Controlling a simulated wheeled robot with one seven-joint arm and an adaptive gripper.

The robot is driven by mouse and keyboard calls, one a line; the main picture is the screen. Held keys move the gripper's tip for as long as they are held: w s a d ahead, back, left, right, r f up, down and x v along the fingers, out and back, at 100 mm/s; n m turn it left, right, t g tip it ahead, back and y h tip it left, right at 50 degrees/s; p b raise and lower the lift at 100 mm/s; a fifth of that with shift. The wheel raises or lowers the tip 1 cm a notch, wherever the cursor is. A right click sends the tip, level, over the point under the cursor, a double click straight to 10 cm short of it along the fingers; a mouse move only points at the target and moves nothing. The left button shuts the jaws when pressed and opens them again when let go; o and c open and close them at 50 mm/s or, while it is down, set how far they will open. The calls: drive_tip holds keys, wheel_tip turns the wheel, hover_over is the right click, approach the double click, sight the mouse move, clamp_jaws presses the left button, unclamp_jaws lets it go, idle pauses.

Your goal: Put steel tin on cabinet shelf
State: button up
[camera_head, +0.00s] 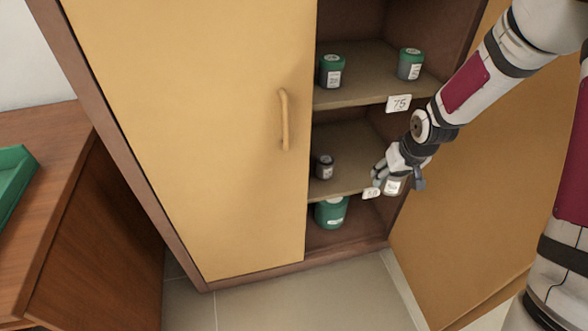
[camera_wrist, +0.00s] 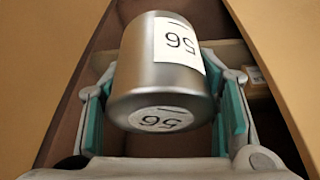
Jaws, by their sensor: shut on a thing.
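The steel tin (camera_wrist: 150,77) is a silver cylinder with white labels that read 56, upside down in the wrist view. My gripper (camera_wrist: 160,118) has its teal-padded fingers on either side of the tin and holds it. In the head view my gripper (camera_head: 395,180) is at the right front of the lower cabinet shelf (camera_head: 345,184), and the tin (camera_head: 393,186) shows only in part between the fingers. I cannot tell whether the tin touches the shelf.
A small dark jar (camera_head: 324,167) stands at the left of the lower shelf. Two green-lidded jars stand on the upper shelf (camera_head: 365,85), tagged 75. A green jar (camera_head: 331,212) is at the bottom. The left door (camera_head: 200,120) is closed; the right door (camera_head: 480,190) is open.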

drive_tip(key=w+d+f+b, duration=0.1)
drive_tip(key=w+f+b, duration=0.15)
drive_tip(key=f, duration=0.35)
drive_tip(key=w+d+f+n+y+b, duration=0.1)
drive_tip(key=w+f+b, duration=0.1)
drive_tip(key=f+b, duration=0.3)
drive_tip(key=w+d+f+b, duration=0.1)
drive_tip(key=w+f+b, duration=0.1)
drive_tip(key=f, duration=0.5)
drive_tip(key=b, duration=0.4)
approach(355, 171)
drive_tip(key=f, duration=0.2)
drive_tip(key=s+f, duration=0.1)
drive_tip(key=shift+f, duration=0.4)
drive_tip(key=w, duration=0.1)
drive_tip(key=w+b, duration=0.1)
drive_tip(key=w+a+f, duration=0.1)
drive_tip(key=shift+w, duration=0.15)
drive_tip(key=shift+f, duration=0.2)
drive_tip(key=shift+f+b, duration=0.15)
drive_tip(key=shift+b, duration=0.2)
drive_tip(key=o, duration=1.3)
drive_tip(key=shift+o, duration=0.2)
